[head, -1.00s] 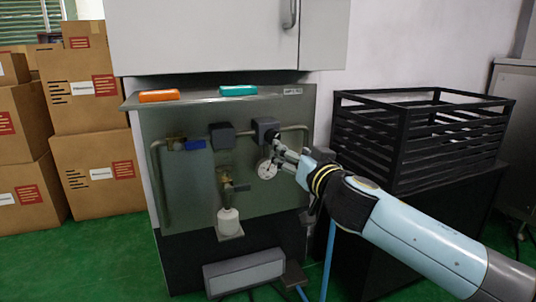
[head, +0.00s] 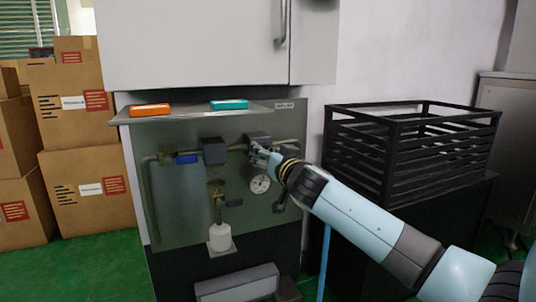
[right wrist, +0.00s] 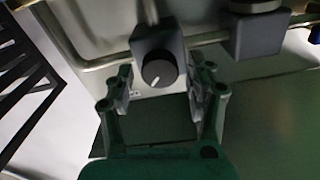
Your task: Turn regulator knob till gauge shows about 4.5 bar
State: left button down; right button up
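The regulator (head: 258,138) is a dark block on the pipe of the grey panel. In the right wrist view its round black knob (right wrist: 160,72) faces me, with a white pointer line. My right gripper (right wrist: 162,84) is open, with one finger on each side of the knob; I see gaps between fingers and knob. In the head view the right gripper (head: 262,154) is in front of the regulator and hides the knob. The white round gauge (head: 260,184) hangs below the regulator. Its dial shows, but the needle's reading is too small to tell. My left gripper is not in view.
A second dark block (head: 214,151) and a blue-handled valve (head: 187,158) sit left on the pipe. A ledge above holds an orange box (head: 150,110) and a teal box (head: 229,104). A black slatted crate (head: 412,150) stands to the right.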

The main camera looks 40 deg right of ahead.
jog(key=c, duration=0.9)
jog(key=shift+n, duration=0.3)
jog(key=shift+c, duration=0.2)
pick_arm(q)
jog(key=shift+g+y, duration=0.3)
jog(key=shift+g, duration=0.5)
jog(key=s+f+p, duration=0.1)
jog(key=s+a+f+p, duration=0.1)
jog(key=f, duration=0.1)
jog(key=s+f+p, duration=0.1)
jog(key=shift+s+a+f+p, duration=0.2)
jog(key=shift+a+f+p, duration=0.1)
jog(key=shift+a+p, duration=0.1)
pick_arm(e)
jog(key=n, duration=1.9)
jog(key=shift+a+f, duration=0.1)
jog(key=shift+f, duration=0.05)
jog(key=shift+n, duration=0.3)
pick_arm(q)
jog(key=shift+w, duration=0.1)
pick_arm(e)
jog(key=o, duration=1.2)
jog(key=shift+c, duration=0.2)
